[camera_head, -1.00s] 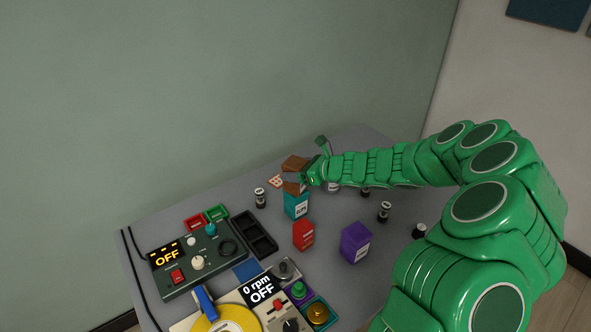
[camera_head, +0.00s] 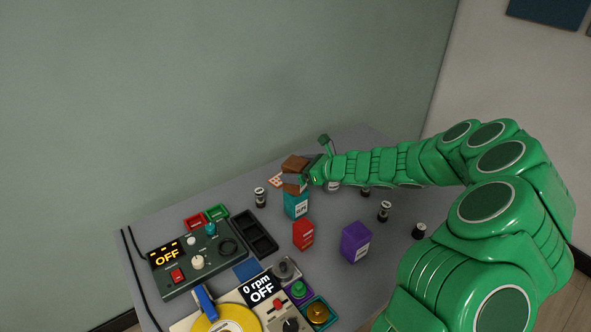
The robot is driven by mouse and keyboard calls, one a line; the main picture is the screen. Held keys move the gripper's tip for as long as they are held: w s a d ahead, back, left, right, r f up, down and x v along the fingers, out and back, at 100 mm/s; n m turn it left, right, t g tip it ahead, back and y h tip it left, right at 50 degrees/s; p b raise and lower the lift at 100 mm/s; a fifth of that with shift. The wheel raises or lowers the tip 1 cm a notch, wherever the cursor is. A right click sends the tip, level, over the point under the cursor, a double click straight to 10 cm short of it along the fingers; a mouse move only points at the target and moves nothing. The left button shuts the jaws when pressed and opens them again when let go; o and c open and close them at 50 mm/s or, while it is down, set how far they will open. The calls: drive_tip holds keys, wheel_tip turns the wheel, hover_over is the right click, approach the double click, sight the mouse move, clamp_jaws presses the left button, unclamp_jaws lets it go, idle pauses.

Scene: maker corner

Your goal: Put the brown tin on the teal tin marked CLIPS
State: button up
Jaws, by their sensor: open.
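The teal tin (camera_head: 295,208) stands upright near the middle of the table, with a white label too small to read surely. My gripper (camera_head: 297,178) is at its top, reaching in from the right, and is open. Brown surfaces (camera_head: 294,163) show at the gripper's end, directly above and behind the teal tin's top. I cannot tell how much of this brown is the brown tin and how much is my fingers. Whether the brown tin rests on the teal tin is hidden at this size.
A red tin (camera_head: 303,235) and a purple tin (camera_head: 356,243) stand in front. A dark tray (camera_head: 254,234) and a control box (camera_head: 197,262) lie left. Small jars, one (camera_head: 260,197) left of the teal tin and one (camera_head: 384,211) right, stand around. The right front table is fairly clear.

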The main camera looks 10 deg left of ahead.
drive_tip(key=v, duration=1.1)
